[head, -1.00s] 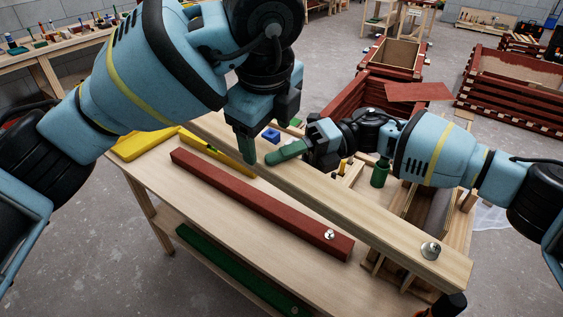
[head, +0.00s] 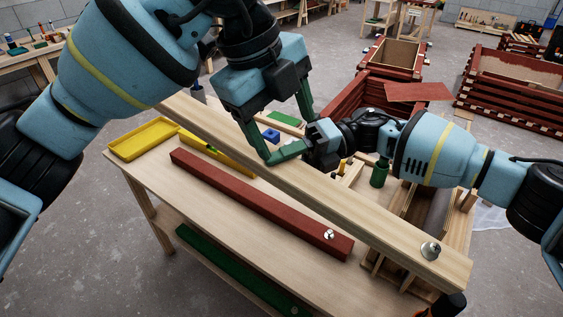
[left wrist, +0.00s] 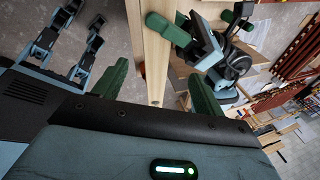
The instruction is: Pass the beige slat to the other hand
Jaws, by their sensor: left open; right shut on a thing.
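The beige slat (head: 350,205) is held above the workbench, running from upper left to lower right, with a silver knob (head: 430,250) near its lower right end. My right gripper (head: 285,151) is shut on the slat left of its middle; a green finger lies across its top. My left gripper (head: 284,137) is open, just above the same part of the slat, with its fingers spread. In the left wrist view the slat (left wrist: 152,65) lies between the open left fingers, and the right gripper (left wrist: 166,27) is on it farther out.
A red slat (head: 250,200) with a silver knob lies on the workbench (head: 150,178). A yellow tray (head: 143,139) is at its left end. A green slat (head: 230,265) lies on the lower shelf. Red crates (head: 395,58) stand behind. The left and right grippers are very close together.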

